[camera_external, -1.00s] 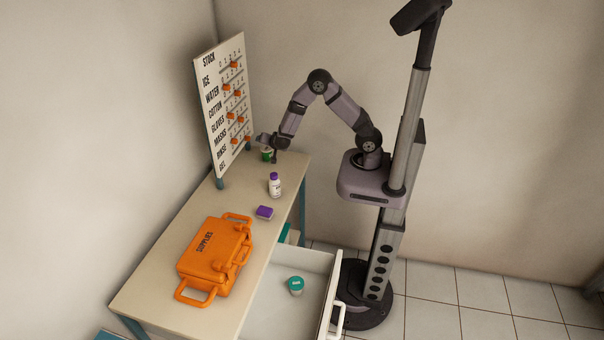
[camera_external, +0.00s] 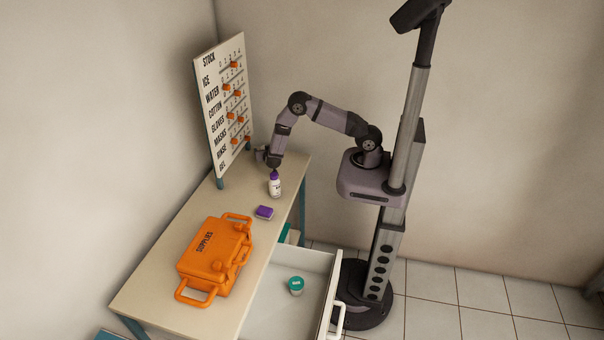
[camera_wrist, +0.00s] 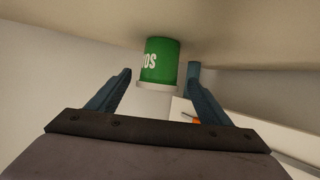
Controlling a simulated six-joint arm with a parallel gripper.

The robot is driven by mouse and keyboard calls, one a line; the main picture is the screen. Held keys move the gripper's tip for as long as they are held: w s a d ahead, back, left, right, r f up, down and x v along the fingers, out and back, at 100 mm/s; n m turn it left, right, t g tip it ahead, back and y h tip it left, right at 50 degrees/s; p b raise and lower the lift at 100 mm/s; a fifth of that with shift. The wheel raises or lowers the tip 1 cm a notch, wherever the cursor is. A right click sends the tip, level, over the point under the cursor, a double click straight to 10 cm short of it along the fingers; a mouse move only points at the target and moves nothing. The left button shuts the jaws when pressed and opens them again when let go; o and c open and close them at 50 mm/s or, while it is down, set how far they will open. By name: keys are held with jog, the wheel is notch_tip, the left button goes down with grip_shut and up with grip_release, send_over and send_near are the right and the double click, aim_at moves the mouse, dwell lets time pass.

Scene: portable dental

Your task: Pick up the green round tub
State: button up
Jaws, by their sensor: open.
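The green round tub (camera_wrist: 160,60) has white lettering and a pale rim. The fingers are spread and I see no clear contact. In the external view my gripper (camera_external: 266,158) is low over the far end of the table and hides the tub.
A white bottle with a purple cap (camera_external: 275,187) stands close to my gripper. A purple box (camera_external: 264,212) and an orange case (camera_external: 212,254) lie nearer. The stock board (camera_external: 225,105) rises beside my gripper. A teal-lidded jar (camera_external: 296,286) sits in the open drawer (camera_external: 265,309).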

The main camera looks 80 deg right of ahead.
jog(key=shift+p+x, duration=1.1)
jog(key=shift+x, duration=1.2)
jog(key=shift+d+f, duration=0.1)
jog(key=shift+d, duration=0.35)
jog(key=c, duration=1.2)
